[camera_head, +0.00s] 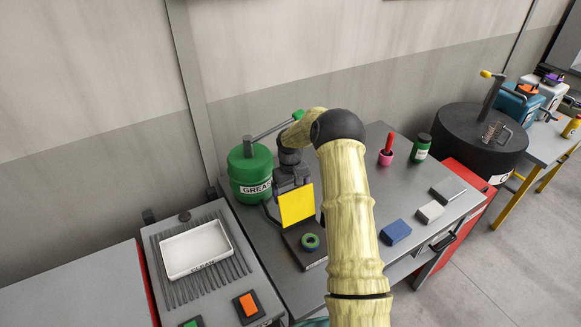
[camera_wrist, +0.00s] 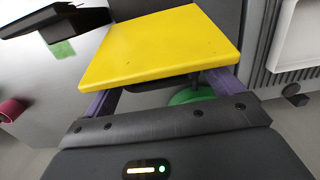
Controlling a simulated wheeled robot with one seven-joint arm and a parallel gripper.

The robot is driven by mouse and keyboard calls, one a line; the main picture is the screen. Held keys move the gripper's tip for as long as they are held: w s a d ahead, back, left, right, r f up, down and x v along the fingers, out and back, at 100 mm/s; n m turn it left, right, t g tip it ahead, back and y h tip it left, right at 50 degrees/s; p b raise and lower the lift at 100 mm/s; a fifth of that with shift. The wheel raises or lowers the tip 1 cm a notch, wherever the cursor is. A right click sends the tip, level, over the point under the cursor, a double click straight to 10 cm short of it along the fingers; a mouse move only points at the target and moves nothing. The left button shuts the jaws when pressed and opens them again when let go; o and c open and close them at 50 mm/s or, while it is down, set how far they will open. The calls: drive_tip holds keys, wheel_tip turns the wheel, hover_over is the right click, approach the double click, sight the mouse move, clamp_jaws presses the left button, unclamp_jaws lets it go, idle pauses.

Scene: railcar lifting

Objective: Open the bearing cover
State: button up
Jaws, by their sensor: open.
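A flat yellow plate, which looks like the bearing cover (camera_head: 297,205), stands steeply tilted above a dark block (camera_head: 296,254) on the grey workbench. It fills the upper middle of the wrist view (camera_wrist: 165,45). My gripper (camera_head: 291,182) is right at the plate's upper edge, behind it in the head view. In the wrist view my gripper (camera_wrist: 160,92) is open, its two purple fingers spread under the plate's near edge. The fingertips are hidden by the plate, so I cannot tell whether they touch it.
A white tray (camera_head: 196,250) sits on the slatted bench at left. A blue block (camera_head: 396,232), a pink cup (camera_head: 386,158) and a green jar (camera_head: 421,148) stand on the workbench at right.

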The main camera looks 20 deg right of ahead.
wheel_tip(320, 180, up, 15)
drive_tip(key=b, duration=0.3)
drive_tip(key=shift+w+b, duration=0.4)
drive_tip(key=s+a+t, duration=0.1)
drive_tip(key=s+a, duration=0.2)
drive_tip(key=s, duration=0.7)
drive_tip(key=s+a+f+m+t, duration=0.1)
drive_tip(key=s+a, duration=0.3)
drive_tip(key=s, duration=0.6)
drive_tip(key=s+a+t, duration=0.1)
drive_tip(key=s+a, duration=0.3)
drive_tip(key=s, duration=0.6)
drive_tip(key=shift+f+m, duration=0.3)
drive_tip(key=shift+m, duration=0.1)
